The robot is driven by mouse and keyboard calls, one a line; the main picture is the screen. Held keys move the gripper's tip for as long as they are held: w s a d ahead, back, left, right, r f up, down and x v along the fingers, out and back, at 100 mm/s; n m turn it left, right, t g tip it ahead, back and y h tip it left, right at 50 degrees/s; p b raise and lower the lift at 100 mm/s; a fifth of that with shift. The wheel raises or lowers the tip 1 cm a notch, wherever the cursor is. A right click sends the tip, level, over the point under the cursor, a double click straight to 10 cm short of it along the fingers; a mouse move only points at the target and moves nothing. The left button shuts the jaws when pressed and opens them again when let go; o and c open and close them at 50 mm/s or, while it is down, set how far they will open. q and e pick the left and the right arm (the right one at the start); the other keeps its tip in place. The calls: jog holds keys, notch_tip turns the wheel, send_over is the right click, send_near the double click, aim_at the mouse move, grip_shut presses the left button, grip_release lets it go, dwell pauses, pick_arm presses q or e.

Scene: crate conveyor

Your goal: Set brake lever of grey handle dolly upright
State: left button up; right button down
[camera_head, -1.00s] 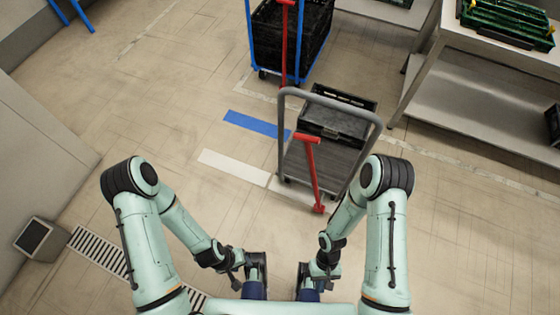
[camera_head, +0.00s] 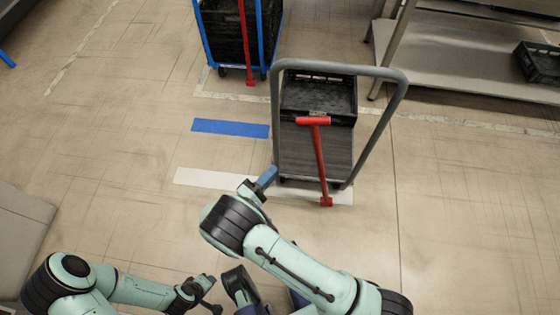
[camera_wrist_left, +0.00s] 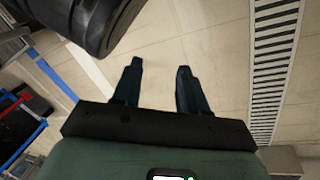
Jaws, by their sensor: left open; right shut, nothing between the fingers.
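The grey handle dolly (camera_head: 398,100) stands ahead in the head view, its tall loop handle rising around a dark deck. Its red brake lever (camera_head: 319,160) has a crossbar grip at the upper end and a foot at the deck's near edge. It looks slanted in the picture; its true tilt is hard to judge from above. My right gripper (camera_head: 267,179) is shut and empty, left of the dolly's near corner and apart from the lever. My left gripper (camera_wrist_left: 159,65) is open and empty over the floor, low in the head view.
A black crate (camera_head: 330,108) sits on the dolly's deck. A blue-framed cart (camera_head: 204,35) with another red lever (camera_head: 246,45) stands behind left. A grey shelf table (camera_head: 450,60) and a dark crate (camera_head: 540,66) are at the right.

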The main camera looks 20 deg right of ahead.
pick_arm(q)
jog(key=shift+g, duration=0.8)
jog(key=s+f+b, duration=0.1)
jog(key=s, duration=0.1)
jog(key=s+f, duration=0.1)
jog(key=shift+s+a+f+b, duration=0.2)
jog(key=shift+s+f+b, duration=0.15)
jog(key=shift+f, duration=0.05)
pick_arm(e)
jog(key=w+d+r, duration=0.2)
jog(key=d, duration=1)
jog(key=shift+w+d, duration=0.15)
jog(key=shift+w, duration=0.05)
